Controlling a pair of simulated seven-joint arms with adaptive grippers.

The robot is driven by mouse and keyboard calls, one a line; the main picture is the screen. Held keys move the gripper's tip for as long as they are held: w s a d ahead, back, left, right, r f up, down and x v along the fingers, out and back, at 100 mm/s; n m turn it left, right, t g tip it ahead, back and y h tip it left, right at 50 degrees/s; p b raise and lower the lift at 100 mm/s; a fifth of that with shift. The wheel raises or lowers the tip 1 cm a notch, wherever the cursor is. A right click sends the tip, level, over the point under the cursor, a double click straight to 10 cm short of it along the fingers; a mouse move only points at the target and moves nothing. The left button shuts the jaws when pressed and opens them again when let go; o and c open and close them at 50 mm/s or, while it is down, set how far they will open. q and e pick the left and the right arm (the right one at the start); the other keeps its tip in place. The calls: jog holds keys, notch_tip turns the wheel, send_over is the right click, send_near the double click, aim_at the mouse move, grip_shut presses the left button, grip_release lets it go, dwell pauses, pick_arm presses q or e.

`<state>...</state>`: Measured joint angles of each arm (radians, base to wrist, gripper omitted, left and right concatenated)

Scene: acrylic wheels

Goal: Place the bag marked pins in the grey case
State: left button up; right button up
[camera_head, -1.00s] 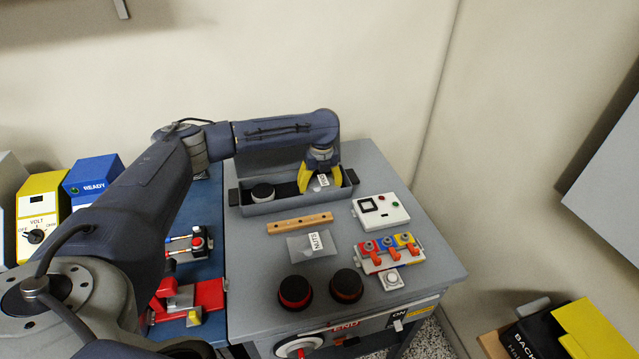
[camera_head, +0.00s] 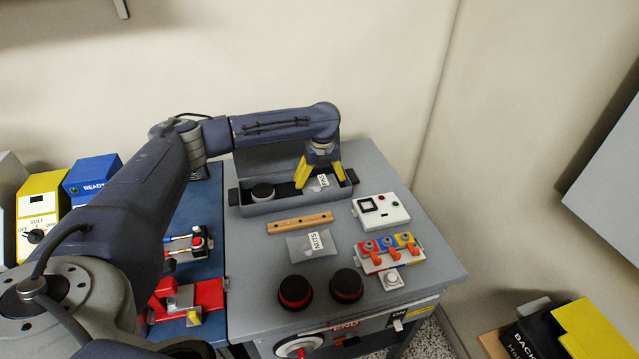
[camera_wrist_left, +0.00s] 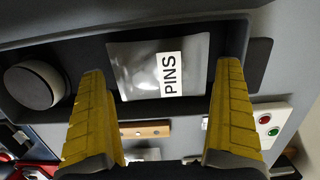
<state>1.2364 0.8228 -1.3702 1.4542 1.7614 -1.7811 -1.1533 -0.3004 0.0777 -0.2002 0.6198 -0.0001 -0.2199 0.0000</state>
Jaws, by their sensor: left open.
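The clear bag marked PINS (camera_wrist_left: 148,72) lies inside the grey case (camera_wrist_left: 55,128), in its right part; the bag also shows in the head view (camera_head: 318,183). The case (camera_head: 290,205) is a long open tray with dark handles at the back of the table. My left gripper (camera_head: 319,186) is above the right part of the case. Its yellow fingers (camera_wrist_left: 160,85) are spread wide and hold nothing; the bag lies between and beyond them in the wrist view. My right gripper is not in view.
A round black-and-white item (camera_head: 262,192) sits in the case's left part. In front are a wooden bar (camera_head: 300,223), a bag marked NUTS (camera_head: 312,244), a white switch box (camera_head: 381,211), coloured clamps (camera_head: 388,250) and two dark knobs (camera_head: 295,292).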

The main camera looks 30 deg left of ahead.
aim_at(321, 185)
pick_arm(q)
notch_tip(321, 185, up, 10)
jog(key=s+d, duration=0.1)
dwell(0.4)
jog(key=shift+r, duration=0.1)
